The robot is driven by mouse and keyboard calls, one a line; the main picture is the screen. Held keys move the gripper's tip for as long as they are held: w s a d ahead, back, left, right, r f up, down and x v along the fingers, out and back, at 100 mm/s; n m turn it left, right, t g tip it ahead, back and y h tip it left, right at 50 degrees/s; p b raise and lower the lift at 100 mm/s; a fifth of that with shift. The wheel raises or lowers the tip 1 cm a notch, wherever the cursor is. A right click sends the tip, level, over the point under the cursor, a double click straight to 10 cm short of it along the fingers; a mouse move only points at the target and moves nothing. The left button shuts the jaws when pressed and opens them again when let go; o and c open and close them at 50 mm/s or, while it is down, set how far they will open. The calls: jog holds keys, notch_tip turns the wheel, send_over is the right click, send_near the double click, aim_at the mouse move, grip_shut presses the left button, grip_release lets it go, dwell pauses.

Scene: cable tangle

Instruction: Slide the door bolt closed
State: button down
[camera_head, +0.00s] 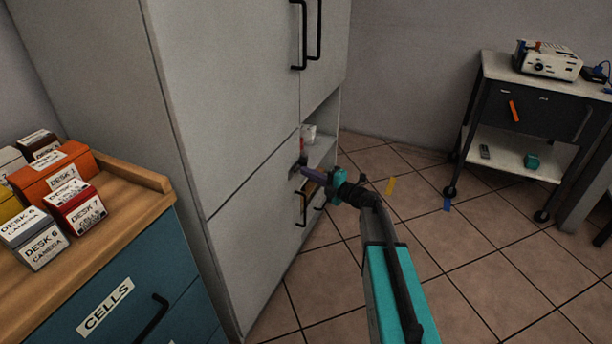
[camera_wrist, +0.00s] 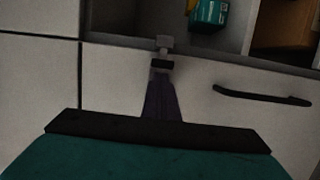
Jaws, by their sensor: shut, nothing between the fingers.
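The tall pale cabinet (camera_head: 225,110) stands at the centre of the head view. My gripper (camera_head: 306,171) reaches its front with its purple fingers together and nothing held. In the wrist view the fingers (camera_wrist: 161,80) point at a lower front panel (camera_wrist: 120,75). A small grey fitting (camera_wrist: 164,44), perhaps part of the bolt, sits at the panel's top edge just beyond the fingertips, with a black band below it. I cannot tell whether the fingertips touch it. In the head view a small red-and-dark piece (camera_head: 302,147) shows just above my gripper; the bolt's position is unclear.
An open shelf space (camera_head: 320,148) lies above the panel. A black bar handle (camera_wrist: 262,96) is right of my fingers. A blue drawer unit (camera_head: 130,290) with labelled boxes stands at left. A wheeled cart (camera_head: 500,115) stands at right. Tiled floor between is mostly clear.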

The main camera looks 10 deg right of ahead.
jog(key=shift+w+d, duration=0.25)
jog(key=shift+w, duration=0.15)
jog(key=shift+s+a, duration=0.35)
jog(key=shift+s, duration=0.15)
jog(key=s+d+p, duration=0.1)
jog(key=s+d, duration=0.3)
jog(key=s, duration=0.6)
jog(key=shift+d+p, duration=0.25)
jog(key=shift+p, duration=0.15)
